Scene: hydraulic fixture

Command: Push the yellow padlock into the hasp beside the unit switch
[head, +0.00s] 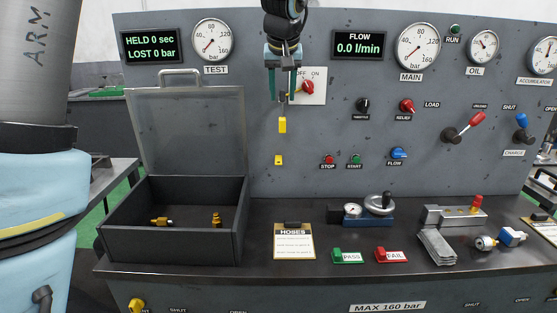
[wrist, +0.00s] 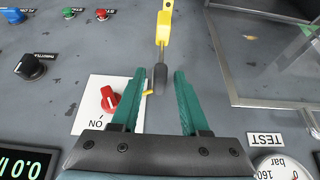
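The yellow padlock (head: 282,125) is on the upright panel, below my gripper (head: 283,95). In the wrist view the padlock (wrist: 163,29) lies beyond the fingertips, with a thin grey shank toward a dark piece (wrist: 160,78). That dark piece, perhaps the hasp, lies in line with the gap between the fingers; whether the shank passes through it I cannot tell. A small yellow pin (wrist: 148,92) shows beside it. My gripper (wrist: 160,74) is open, its green fingers clear of the dark piece. The red unit switch (head: 308,87) is on its OFF/ON plate, right of my gripper.
A small yellow part (head: 278,160) sits below the padlock. STOP (head: 328,160) and START (head: 356,160) buttons are to its lower right. An open-lidded bin (head: 175,247) with brass fittings stands at left. A HOSES card (head: 294,243) lies on the bench below.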

